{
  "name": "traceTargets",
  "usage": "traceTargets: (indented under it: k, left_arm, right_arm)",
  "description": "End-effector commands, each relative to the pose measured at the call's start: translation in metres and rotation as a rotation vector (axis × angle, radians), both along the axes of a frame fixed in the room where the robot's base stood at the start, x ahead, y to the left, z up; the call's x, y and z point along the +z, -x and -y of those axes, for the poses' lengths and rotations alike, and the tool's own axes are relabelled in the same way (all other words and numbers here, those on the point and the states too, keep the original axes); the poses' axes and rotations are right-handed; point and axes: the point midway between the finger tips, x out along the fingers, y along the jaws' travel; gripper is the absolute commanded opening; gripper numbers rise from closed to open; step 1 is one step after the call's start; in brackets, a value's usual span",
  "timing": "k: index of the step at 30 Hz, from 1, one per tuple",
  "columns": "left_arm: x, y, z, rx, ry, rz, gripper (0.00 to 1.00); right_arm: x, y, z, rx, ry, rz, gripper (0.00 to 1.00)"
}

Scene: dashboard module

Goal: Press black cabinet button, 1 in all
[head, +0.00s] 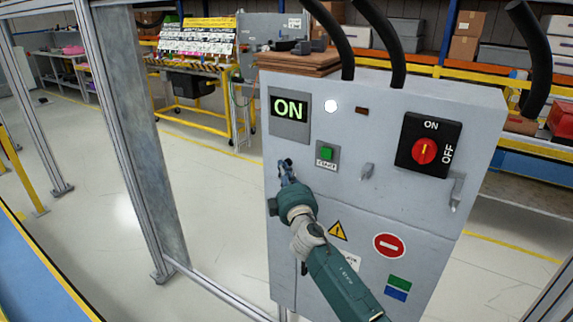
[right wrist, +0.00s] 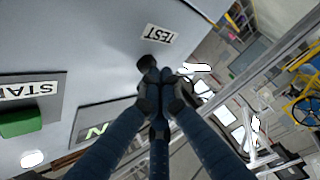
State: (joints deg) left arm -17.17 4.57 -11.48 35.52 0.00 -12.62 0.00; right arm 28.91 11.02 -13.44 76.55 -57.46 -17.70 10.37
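The grey cabinet (head: 345,140) stands in the middle of the head view, with a lit ON display at its upper left. In the right wrist view a small black button (right wrist: 146,62) sticks out of the cabinet face below a TEST label (right wrist: 160,34). My right gripper (head: 285,164) is at the cabinet's left edge, below the display, and hides the button in the head view. Its fingers are drawn together and empty, with the tips (right wrist: 159,75) right at the black button. I cannot tell whether they touch it. My left gripper is not in view.
A green START button (head: 327,153) sits right of my gripper, and also shows in the right wrist view (right wrist: 22,121). A red rotary switch (head: 424,151) is at the upper right. A metal frame post (head: 135,130) stands to the left, with open floor between it and the cabinet.

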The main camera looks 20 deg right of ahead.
Motion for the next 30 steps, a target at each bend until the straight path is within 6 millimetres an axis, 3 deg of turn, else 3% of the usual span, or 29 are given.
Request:
traceTargets:
  k: [17, 30]
  left_arm:
    - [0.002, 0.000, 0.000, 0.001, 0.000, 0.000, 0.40]
    - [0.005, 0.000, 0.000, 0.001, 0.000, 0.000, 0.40]
  right_arm:
    - [0.000, 0.009, -0.011, 0.001, -0.001, -0.001, 0.00]
    - [-0.001, 0.033, -0.043, 0.002, -0.003, 0.000, 0.00]
